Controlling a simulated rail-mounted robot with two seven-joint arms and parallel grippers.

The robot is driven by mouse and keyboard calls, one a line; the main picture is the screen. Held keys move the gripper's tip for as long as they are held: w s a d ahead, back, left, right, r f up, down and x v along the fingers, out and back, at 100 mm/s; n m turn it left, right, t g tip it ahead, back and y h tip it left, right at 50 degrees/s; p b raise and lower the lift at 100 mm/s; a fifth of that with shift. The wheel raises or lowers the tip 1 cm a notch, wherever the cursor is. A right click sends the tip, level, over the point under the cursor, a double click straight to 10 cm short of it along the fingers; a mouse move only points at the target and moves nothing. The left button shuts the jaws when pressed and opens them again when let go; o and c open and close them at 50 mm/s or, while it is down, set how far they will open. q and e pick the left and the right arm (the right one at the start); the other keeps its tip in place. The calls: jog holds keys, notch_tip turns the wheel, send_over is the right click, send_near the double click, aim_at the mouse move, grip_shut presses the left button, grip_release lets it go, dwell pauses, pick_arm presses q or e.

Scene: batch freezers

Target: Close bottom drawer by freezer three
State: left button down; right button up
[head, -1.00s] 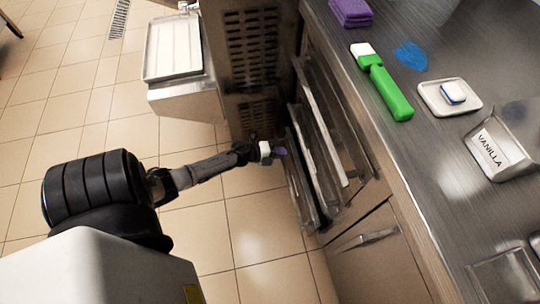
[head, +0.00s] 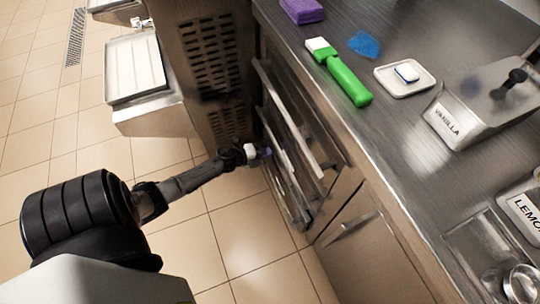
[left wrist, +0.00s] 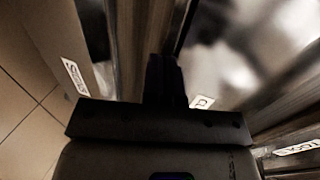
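A stack of drawers sits under the steel counter beside the freezer, in the middle of the head view. The lower drawer (head: 290,205) stands out from the cabinet, with an upper drawer (head: 292,118) above it. My left gripper (head: 265,153) is at the outer face of the drawers, touching or very close; contact cannot be told. In the left wrist view its dark fingers (left wrist: 165,75) are together, with nothing seen between them. Blurred metal fronts with white labels (left wrist: 202,102) lie around them. My right gripper is not in view.
The freezer's vented side (head: 210,75) and a projecting shelf with a white tray (head: 134,67) stand left of the drawers. The counter holds a green-handled tool (head: 345,80), a small dish (head: 404,78) and a VANILLA container (head: 455,120). Tiled floor (head: 240,250) is clear in front.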

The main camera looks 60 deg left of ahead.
pick_arm(q)
jog(key=shift+w+d, duration=0.15)
jog(key=shift+w, duration=0.2)
jog(key=shift+s, duration=0.1)
jog(key=f+p+v, duration=0.1)
jog(key=p+v, duration=0.4)
jog(key=v, duration=0.8)
jog(key=shift+s, duration=0.55)
